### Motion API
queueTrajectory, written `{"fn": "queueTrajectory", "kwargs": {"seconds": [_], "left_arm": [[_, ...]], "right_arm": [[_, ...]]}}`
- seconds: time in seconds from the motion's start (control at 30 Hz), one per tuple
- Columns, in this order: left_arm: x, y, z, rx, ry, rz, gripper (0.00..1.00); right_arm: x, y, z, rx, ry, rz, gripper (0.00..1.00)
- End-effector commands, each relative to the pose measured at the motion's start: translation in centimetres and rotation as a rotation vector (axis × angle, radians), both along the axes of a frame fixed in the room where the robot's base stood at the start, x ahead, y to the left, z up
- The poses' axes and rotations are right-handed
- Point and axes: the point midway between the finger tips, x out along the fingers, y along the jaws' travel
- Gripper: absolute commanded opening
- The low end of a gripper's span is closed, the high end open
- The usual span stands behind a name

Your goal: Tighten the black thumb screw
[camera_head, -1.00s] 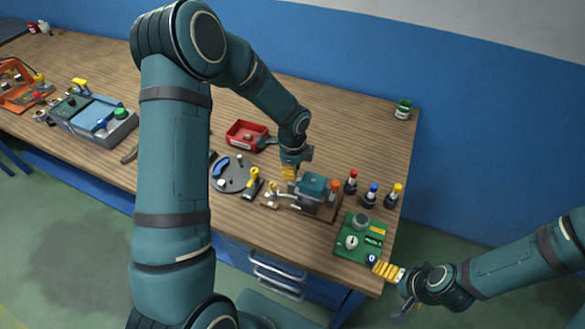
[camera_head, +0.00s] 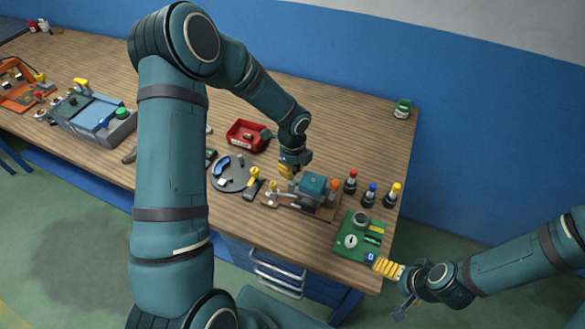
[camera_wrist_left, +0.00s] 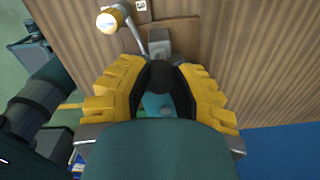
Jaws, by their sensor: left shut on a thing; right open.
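In the left wrist view a round black knob, likely the black thumb screw (camera_wrist_left: 160,74), sits between the yellow fingers of my left gripper (camera_wrist_left: 158,85), which are shut on it. In the head view my left gripper (camera_head: 288,170) is over the left end of the teal device (camera_head: 313,184) on its brown board (camera_head: 322,213); the thumb screw is too small or hidden to make out there. My right gripper (camera_head: 388,268) is open and empty by the table's front right corner, close to the green box.
A green box (camera_head: 358,236) and several bottles with coloured caps (camera_head: 368,195) are to the right. A red bin (camera_head: 245,134) and a round grey tray (camera_head: 229,178) lie left.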

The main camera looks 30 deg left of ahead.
Motion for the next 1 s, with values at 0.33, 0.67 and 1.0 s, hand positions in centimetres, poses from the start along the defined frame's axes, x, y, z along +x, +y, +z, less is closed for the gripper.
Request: {"fn": "queueTrajectory", "kwargs": {"seconds": [0.33, 0.67, 1.0], "left_arm": [[0.0, 0.0, 0.0, 0.000, 0.001, 0.000, 0.56], [0.0, 0.0, 0.5, 0.001, -0.001, 0.002, 0.56], [0.1, 0.0, 6.4, 0.000, -0.005, 0.002, 0.56]], "right_arm": [[0.0, 0.0, 0.0, 0.000, 0.000, 0.000, 1.00], [0.0, 0.0, 0.0, 0.000, -0.001, 0.000, 1.00], [0.0, 0.0, 0.0, 0.000, 0.000, 0.000, 1.00]]}}
